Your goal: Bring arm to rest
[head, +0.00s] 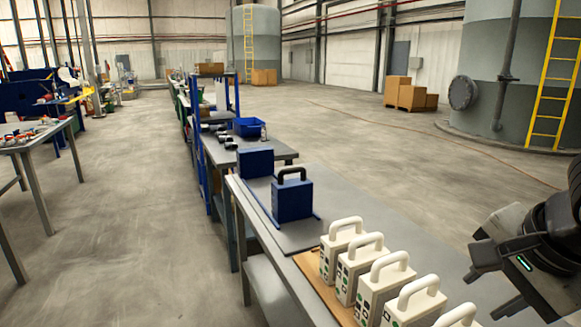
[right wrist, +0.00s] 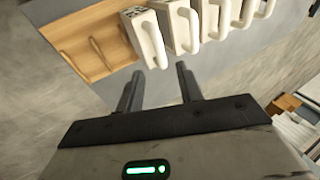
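My right gripper (head: 475,256) is at the right edge of the head view, over the floor side of the table and to the right of the white cases. In the right wrist view its two fingers (right wrist: 160,75) stand apart with nothing between them. My left gripper is in neither view.
A grey table (head: 262,205) carries the board and a blue box with a black handle (head: 292,200). Behind stand a blue panel (head: 255,163) and a blue bin (head: 250,127). A side table (head: 40,135) is at left. The floor right of the table is open, towards a large tank (head: 500,90).

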